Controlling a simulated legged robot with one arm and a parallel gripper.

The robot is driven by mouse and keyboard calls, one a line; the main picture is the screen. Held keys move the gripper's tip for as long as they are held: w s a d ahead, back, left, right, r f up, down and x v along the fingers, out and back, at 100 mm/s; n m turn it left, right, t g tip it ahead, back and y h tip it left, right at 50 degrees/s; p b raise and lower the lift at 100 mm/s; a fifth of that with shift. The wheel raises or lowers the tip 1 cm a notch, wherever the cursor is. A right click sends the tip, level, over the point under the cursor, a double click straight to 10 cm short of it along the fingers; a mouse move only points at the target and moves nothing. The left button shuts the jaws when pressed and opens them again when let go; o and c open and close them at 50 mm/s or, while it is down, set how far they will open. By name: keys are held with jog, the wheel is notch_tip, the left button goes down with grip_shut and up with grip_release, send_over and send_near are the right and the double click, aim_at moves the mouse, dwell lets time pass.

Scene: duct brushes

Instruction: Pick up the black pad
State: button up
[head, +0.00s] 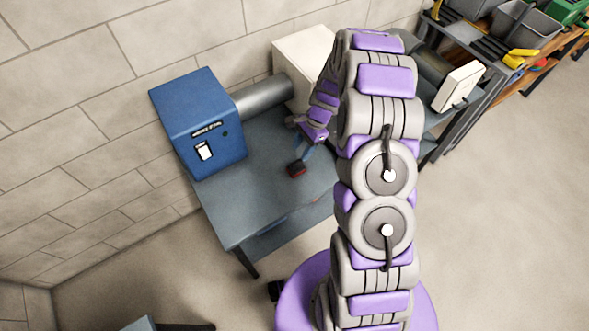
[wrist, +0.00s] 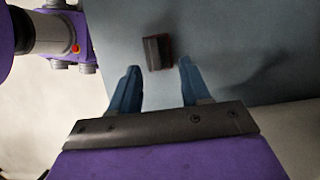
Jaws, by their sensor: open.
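The black pad (wrist: 152,52) is a small dark block with a reddish side, lying on the grey-blue table top (wrist: 235,40). In the head view the pad (head: 297,170) lies near the middle of the table. My gripper (wrist: 158,68) has two blue fingers, open and empty. In the wrist view the pad shows just beyond the fingertips, in line with the gap between them. In the head view my gripper (head: 306,154) points down at the pad and partly covers the space around it. I cannot tell the exact height of the fingertips above the table.
A blue box (head: 195,125) with a grey duct (head: 262,95) to a white box (head: 303,60) stands along the table's back. A side table at the upper right carries a white panel (head: 458,86) and bins (head: 523,22). The table's front left is clear.

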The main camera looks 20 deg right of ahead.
aim_at(297, 163)
jog(key=shift+s+f, duration=0.1)
jog(key=shift+f, duration=0.75)
jog(key=shift+s+a+f+b, duration=0.1)
jog(key=shift+s+f+b, duration=0.1)
jog(key=shift+f+b, duration=0.25)
jog(key=x, duration=0.2)
jog(key=a+b+x, duration=0.1)
jog(key=x, duration=0.1)
jog(key=shift+s+r, duration=0.1)
jog(key=shift+s, duration=0.05)
jog(key=shift+s+d, duration=0.1)
jog(key=shift+d, duration=0.05)
jog(key=shift+c, duration=1.4)
jog(key=c, duration=0.5)
jog(key=shift+o, duration=0.2)
